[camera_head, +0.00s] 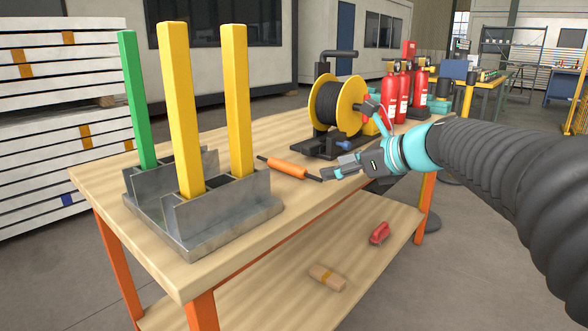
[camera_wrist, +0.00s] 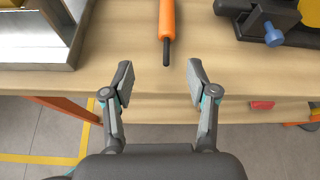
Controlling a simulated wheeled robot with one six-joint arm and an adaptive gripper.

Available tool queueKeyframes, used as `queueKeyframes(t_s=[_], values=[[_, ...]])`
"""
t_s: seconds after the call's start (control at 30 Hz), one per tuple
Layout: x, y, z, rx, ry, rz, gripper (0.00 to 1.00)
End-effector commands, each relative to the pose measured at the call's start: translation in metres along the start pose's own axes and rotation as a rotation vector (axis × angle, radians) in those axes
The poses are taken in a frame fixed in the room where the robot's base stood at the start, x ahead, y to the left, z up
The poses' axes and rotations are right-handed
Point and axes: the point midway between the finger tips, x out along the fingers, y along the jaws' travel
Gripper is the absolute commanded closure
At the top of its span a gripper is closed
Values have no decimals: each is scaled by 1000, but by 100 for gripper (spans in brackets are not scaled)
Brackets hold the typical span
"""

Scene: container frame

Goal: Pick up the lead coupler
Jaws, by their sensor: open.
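An orange rod with thin black ends, which I take to be the lead coupler (camera_head: 288,168), lies flat on the wooden table top, between the metal holder and the cable reel. In the wrist view the coupler (camera_wrist: 167,22) points toward me, its black tip centred just beyond the gap between my fingers; its far end is cut off by the top edge. My gripper (camera_head: 333,169) is open and empty at the table's front edge. In the wrist view my gripper (camera_wrist: 159,68) shows both fingers spread apart, not around the coupler.
A grey metal holder (camera_head: 232,217) with upright yellow and green bars stands left of the coupler. A cable reel (camera_head: 340,101) on a dark base stands behind it, right. Red fire extinguishers (camera_head: 404,92) stand farther back. The lower shelf (camera_head: 270,296) holds a wooden block and a red item.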

Motion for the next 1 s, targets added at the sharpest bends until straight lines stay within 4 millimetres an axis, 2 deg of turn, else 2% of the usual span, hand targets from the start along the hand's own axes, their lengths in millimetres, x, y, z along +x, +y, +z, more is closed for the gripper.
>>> queueKeyframes(t_s=[0.07, 0.17, 0.6, 0.87, 1.0], values=[[3, -10, 7, 74, -32, -1, 42], [10, -15, 12, 119, -52, 0, 42], [80, -15, 16, 122, -53, 1, 42], [93, -15, 16, 121, -53, -1, 42], [107, -13, 16, 121, -51, 2, 42]])
